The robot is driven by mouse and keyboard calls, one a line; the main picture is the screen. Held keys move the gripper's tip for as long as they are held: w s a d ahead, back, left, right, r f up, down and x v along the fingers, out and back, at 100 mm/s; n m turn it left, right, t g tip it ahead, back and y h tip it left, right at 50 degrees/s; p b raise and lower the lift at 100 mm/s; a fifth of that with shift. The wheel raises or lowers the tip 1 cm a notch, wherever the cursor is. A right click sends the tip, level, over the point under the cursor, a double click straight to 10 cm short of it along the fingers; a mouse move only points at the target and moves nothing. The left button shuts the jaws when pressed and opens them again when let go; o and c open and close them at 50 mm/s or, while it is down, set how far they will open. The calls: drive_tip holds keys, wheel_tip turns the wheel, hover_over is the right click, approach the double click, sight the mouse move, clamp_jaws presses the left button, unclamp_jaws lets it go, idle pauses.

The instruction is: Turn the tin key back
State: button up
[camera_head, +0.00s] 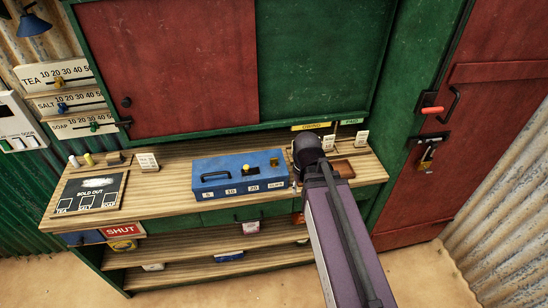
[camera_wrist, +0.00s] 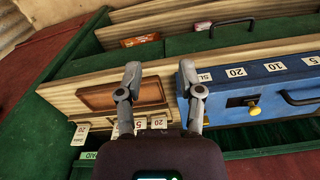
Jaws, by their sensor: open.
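The blue cash tin (camera_head: 214,180) stands on the wooden counter, with a dark handle and labels along its front edge. A small yellow piece (camera_head: 246,169) on its top may be the key; I cannot tell which way it is turned. In the wrist view the tin (camera_wrist: 225,84) is at the right, with the yellow piece (camera_wrist: 252,100) on it. My gripper (camera_wrist: 165,82) is open and empty, its fingers apart. The right finger overlaps the tin's near edge in the picture; contact cannot be told. In the head view my gripper (camera_head: 308,152) is right of the tin, its fingertips hidden.
A brown tray (camera_head: 343,168) lies right of the tin, partly behind my arm. Price cards (camera_head: 361,137) stand at the counter's back right. A sold-out board (camera_head: 92,192) lies at the left. The red and green cabinet (camera_head: 180,65) rises behind. Shelves (camera_head: 190,274) are below.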

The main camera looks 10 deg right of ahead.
sight(274, 161)
drive_tip(key=w+a+r+m+p, duration=0.3)
drive_tip(key=w+r+m+p, duration=0.1)
drive_tip(key=w+m, duration=0.4)
drive_tip(key=w+a+r+m+p, duration=0.3)
drive_tip(key=w+m, duration=0.5)
drive_tip(key=w, duration=0.4)
drive_tip(key=shift+w+r+p, duration=0.35)
drive_tip(key=shift+r, duration=0.2)
drive_tip(key=shift+a+f, duration=0.1)
drive_tip(key=shift+f, duration=0.1)
wheel_tip(274, 161, down, 13)
drive_tip(key=b, duration=1.3)
drive_tip(key=shift+f+b, duration=0.2)
drive_tip(key=shift+b, duration=0.2)
drive_tip(key=shift+c, duration=0.2)
clamp_jaws()
